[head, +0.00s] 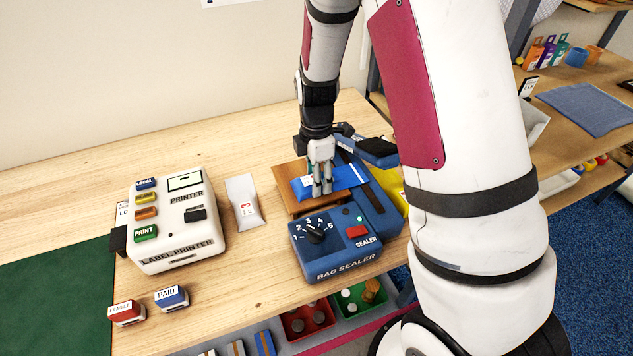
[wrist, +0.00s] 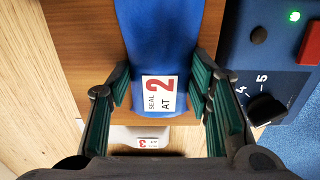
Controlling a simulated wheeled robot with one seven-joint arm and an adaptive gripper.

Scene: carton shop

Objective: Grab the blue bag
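The blue bag (head: 345,178) lies on a wooden block beside the blue bag sealer (head: 335,255). In the wrist view the blue bag (wrist: 160,40) shows a white label reading "SEAL AT 2". My gripper (head: 322,190) points down over the bag. In the wrist view my gripper (wrist: 160,85) is open, with one green-padded finger at each side of the bag near its labelled end. I cannot tell whether the pads touch the bag. The fingers and wrist hide part of the bag in the head view.
A white bag marked 3 (head: 245,202) lies left of the wooden block (head: 286,186). The label printer (head: 172,220) stands further left. Red (head: 127,313) and blue (head: 171,298) stamps sit near the front edge. The sealer's dial, with a green light, is close to my right finger in the wrist view.

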